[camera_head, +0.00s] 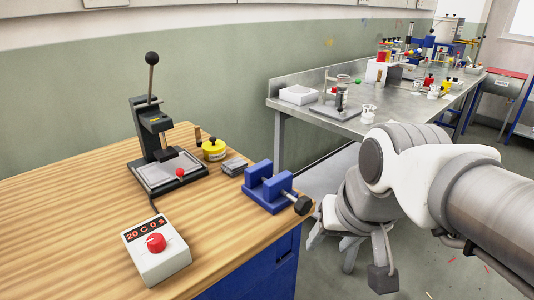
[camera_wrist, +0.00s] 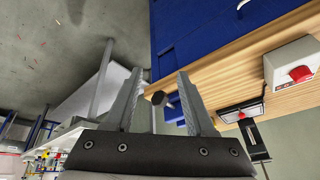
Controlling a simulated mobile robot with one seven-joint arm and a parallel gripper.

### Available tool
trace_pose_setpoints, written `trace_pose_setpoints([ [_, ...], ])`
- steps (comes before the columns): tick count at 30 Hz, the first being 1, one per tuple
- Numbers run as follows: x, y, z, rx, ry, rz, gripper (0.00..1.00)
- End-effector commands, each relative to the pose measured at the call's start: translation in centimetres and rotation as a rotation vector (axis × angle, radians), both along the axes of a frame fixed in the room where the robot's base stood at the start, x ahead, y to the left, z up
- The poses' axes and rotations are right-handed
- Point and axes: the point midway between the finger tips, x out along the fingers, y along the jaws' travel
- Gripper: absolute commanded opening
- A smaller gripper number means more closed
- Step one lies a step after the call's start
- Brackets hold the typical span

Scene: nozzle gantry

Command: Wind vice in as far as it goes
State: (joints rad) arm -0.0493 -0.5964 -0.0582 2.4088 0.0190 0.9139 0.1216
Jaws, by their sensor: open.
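The blue vice (camera_head: 268,189) sits at the right edge of the wooden bench, with a gap between its two upright blocks. Its dark hex-headed knob (camera_head: 303,204) sticks out to the right past the bench edge. In the wrist view the knob (camera_wrist: 158,98) appears between my two fingers, with part of the blue vice (camera_wrist: 173,113) behind the right finger. My gripper (camera_head: 331,243) is open and empty, below and right of the knob in the head view. The fingers (camera_wrist: 160,73) are spread apart and do not visibly touch the knob.
The wooden bench (camera_head: 75,205) also holds a lever press (camera_head: 152,130), a yellow round container (camera_head: 214,150), a small grey block (camera_head: 234,167) and a control box with a red knob (camera_head: 156,250). A cluttered metal table (camera_head: 290,79) stands behind my arm.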

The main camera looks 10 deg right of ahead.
Motion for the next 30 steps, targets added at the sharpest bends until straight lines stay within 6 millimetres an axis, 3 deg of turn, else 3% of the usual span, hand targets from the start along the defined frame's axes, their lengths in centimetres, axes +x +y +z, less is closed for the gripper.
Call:
trace_pose_setpoints([
  [1,1.0,0.1,2.3,0.024,0.030,-0.030,0.55],
  [6,4.5,0.1,5.9,0.101,0.125,-0.169,0.55],
  [15,11.1,0.0,10.2,0.165,0.293,-0.458,0.55],
  [24,16.2,-0.1,11.7,0.138,0.396,-0.718,0.55],
  [30,17.5,-0.1,11.3,0.122,0.411,-0.790,0.55],
])
